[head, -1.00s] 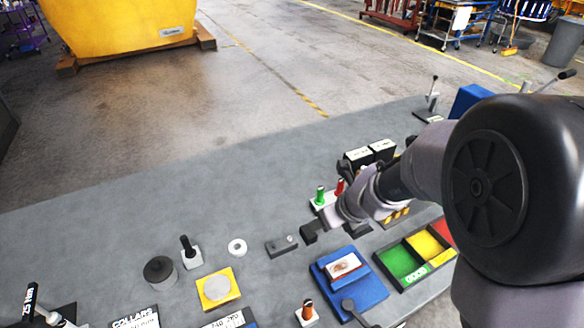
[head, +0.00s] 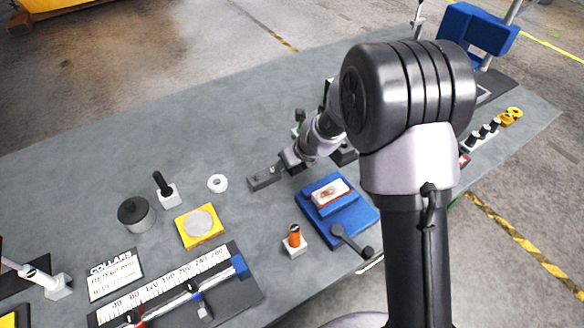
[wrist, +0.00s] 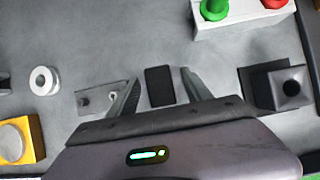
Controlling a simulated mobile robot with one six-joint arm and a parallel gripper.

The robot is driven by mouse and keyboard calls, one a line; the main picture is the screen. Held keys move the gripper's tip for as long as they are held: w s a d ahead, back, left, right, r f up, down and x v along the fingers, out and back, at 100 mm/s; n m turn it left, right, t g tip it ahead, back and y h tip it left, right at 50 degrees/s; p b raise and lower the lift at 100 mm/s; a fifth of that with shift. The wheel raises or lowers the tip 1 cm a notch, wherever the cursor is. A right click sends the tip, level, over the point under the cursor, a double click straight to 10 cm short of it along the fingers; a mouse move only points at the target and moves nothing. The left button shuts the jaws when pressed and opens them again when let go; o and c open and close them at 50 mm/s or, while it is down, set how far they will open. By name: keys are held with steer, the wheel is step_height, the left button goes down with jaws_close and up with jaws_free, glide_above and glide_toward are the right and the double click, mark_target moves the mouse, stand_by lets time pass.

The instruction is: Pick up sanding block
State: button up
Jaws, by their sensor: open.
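A small dark rectangular block (wrist: 160,86), which I take to be the sanding block, lies on the grey bench in the wrist view. My gripper (wrist: 160,80) is open, with one finger on each side of the block and gaps between. Whether the fingertips are down at the block's height I cannot tell. In the head view my gripper (head: 288,160) is over the bench, just right of a flat grey metal piece. There the block cannot be told apart from the dark gripper.
The flat grey piece (wrist: 97,97) lies close to the left finger. A white ring (head: 217,183) and yellow pad (head: 199,227) are farther left. A blue fixture (head: 345,212) stands near. A black block (wrist: 280,88) and a white box with green and red buttons (wrist: 240,20) are right.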

steer(key=shift+r, duration=0.1)
jaws_close()
steer(key=shift+r, duration=0.1)
step_height(320, 180, up, 10)
steer(key=p, duration=0.8)
